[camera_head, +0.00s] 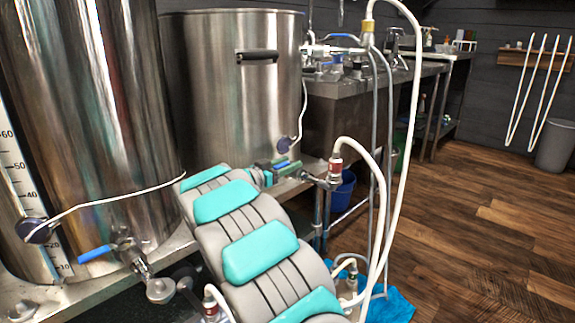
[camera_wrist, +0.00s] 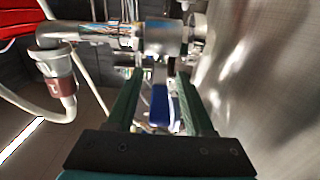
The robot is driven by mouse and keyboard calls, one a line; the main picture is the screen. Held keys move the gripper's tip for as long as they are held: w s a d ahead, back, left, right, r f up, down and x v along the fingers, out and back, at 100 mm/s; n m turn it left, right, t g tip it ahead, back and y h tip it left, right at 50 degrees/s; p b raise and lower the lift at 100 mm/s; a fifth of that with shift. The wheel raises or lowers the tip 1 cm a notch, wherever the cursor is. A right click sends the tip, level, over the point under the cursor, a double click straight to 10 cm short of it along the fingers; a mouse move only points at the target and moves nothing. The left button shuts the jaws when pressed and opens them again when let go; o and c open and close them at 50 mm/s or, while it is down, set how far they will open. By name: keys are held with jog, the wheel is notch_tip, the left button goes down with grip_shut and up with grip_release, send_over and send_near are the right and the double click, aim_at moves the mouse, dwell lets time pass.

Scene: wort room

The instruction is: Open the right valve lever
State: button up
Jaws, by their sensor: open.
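The right valve is at the base of the right steel kettle (camera_head: 226,90), mostly hidden behind my arm in the head view. Its blue lever (camera_head: 281,164) shows as a small strip at my gripper (camera_head: 284,168). In the wrist view the blue lever (camera_wrist: 159,106) lies between the two green fingers of my gripper (camera_wrist: 157,80), which are apart on either side of it. I cannot tell whether either finger touches it. The metal valve body (camera_wrist: 166,36) is just beyond the fingertips. The left valve's blue lever (camera_head: 95,254) is on the left kettle (camera_head: 95,120).
A pipe elbow (camera_wrist: 58,35) with a white hose runs left from the valve in the wrist view. The kettle wall is close on the right there. White hoses (camera_head: 385,190) hang right of my arm in the head view. The wooden floor (camera_head: 480,240) at right is clear.

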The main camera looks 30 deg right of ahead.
jog(key=shift+c, duration=0.4)
grip_shut()
dwell(0.9)
